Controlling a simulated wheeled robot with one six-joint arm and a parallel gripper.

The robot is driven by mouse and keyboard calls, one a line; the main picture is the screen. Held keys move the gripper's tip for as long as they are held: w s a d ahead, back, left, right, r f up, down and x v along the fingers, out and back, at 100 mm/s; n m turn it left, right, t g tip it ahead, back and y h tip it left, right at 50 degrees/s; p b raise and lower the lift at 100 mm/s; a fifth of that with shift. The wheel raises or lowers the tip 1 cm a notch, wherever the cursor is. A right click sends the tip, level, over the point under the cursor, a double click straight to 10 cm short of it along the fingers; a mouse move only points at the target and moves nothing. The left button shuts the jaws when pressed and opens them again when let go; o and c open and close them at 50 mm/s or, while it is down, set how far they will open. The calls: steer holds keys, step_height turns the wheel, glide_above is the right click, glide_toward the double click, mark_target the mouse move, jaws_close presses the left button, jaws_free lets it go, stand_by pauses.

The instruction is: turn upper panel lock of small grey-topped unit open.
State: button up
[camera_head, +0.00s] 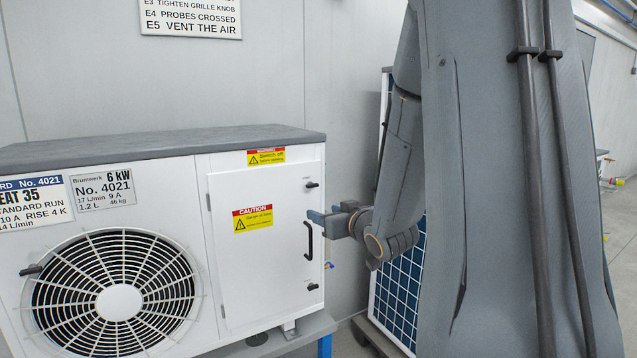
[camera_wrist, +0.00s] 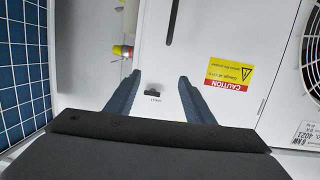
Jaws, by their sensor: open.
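The grey-topped unit (camera_head: 130,147) is a white box at the left, with a fan grille and a closed front panel (camera_head: 258,285). Its upper panel lock (camera_head: 312,185) is a small black knob at the panel's upper right, above a black handle (camera_head: 308,240). A lower lock (camera_head: 313,287) sits below. My gripper (camera_head: 320,216) is open and empty in front of the panel's right edge, lower in the picture than the upper lock. In the wrist view, upside down, the upper lock (camera_wrist: 153,92) shows between the open fingers (camera_wrist: 160,79), apparently untouched, its bar roughly crosswise.
A yellow and red fitting (camera_wrist: 122,51) sticks out beside the unit. A blue-gridded panel (camera_head: 400,290) stands to the right, behind my arm. A caution label (camera_head: 252,218) is on the front panel. A wall sign (camera_head: 190,17) hangs above.

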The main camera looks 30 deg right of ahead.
steer(key=t+y, duration=0.1)
steer(key=t, duration=0.1)
glide_toward(314, 186)
steer(key=shift+n, duration=0.3)
steer(key=shift+w+p, duration=1.2)
steer(key=shift+w, duration=2.85)
steer(key=c, duration=1)
steer(key=shift+c, duration=0.2)
